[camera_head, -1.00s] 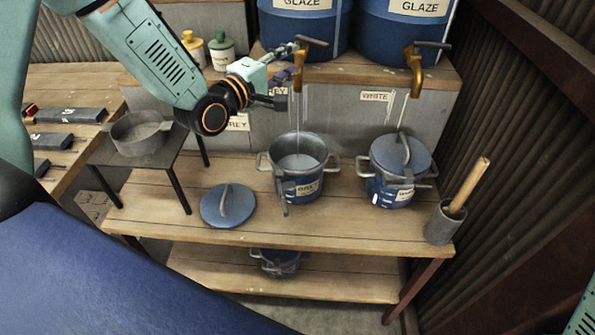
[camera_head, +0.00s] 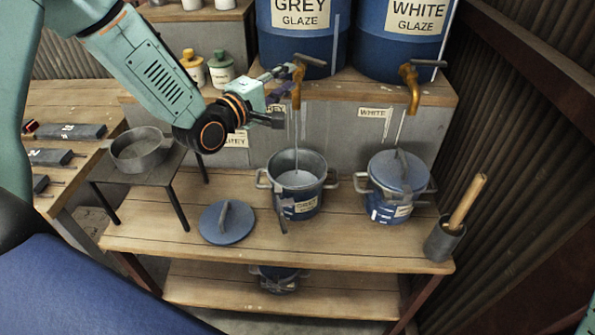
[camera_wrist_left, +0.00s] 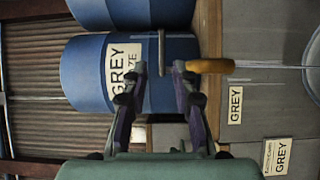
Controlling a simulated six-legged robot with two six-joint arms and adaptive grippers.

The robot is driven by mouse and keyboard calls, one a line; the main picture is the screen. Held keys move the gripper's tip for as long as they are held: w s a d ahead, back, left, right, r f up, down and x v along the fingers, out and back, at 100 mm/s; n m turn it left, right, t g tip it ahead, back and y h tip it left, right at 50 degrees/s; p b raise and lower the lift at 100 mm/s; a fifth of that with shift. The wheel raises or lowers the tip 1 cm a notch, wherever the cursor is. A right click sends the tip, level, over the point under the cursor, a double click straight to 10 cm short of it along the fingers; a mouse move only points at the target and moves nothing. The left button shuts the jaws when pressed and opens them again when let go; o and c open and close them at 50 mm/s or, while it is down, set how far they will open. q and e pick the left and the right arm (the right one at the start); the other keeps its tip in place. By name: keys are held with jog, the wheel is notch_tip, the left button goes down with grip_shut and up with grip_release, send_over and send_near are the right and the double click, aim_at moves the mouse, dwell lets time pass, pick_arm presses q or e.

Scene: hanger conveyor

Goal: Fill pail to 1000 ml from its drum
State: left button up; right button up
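The grey glaze drum (camera_head: 300,48) stands on the raised shelf, and its brass tap (camera_head: 297,90) has a dark bar handle. A thin stream falls from the tap into the open blue pail (camera_head: 302,196) labelled grey, which holds pale liquid. The liquid's exact level cannot be read. My left gripper (camera_head: 279,96) is at the tap handle. In the left wrist view, my left gripper's fingers (camera_wrist_left: 156,82) are apart, with the tap handle (camera_wrist_left: 162,52) between and beyond them; contact cannot be told. The drum (camera_wrist_left: 125,75) and tap (camera_wrist_left: 210,66) show there too. My right gripper is out of view.
A blue lid (camera_head: 227,223) lies on the bench left of the pail. A lidded pail (camera_head: 385,200) stands to the right, under the white glaze drum (camera_head: 405,45). A holder (camera_head: 445,240) with a wooden-handled tool is at the right end. A sieve (camera_head: 140,150) sits on a small stand.

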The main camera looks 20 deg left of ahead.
pick_arm(q)
jog(key=shift+n+y, duration=0.3)
jog(key=shift+n, duration=0.5)
jog(key=s+a+p, duration=0.2)
jog(key=s+a, duration=0.1)
jog(key=shift+s+a, duration=0.15)
jog(key=shift+s, duration=0.1)
jog(key=c, duration=0.4)
jog(key=shift+s+d+f+m+h, duration=0.1)
jog(key=shift+s+d+m+h, duration=0.15)
jog(key=shift+s, duration=0.4)
jog(key=shift+s+d+f+m+h, duration=0.1)
jog(key=shift+s+d+m+h, duration=0.1)
jog(key=shift+s+m, duration=0.3)
grip_shut()
send_near(316, 65)
jog(key=x, duration=0.6)
jog(key=shift+w+m, duration=0.25)
jog(key=shift+w, duration=0.1)
jog(key=shift+w+d, duration=0.1)
jog(key=shift+w, duration=0.05)
jog(key=shift+d+y+b, duration=0.1)
jog(key=shift+y+b, duration=0.2)
jog(key=shift+y, duration=0.05)
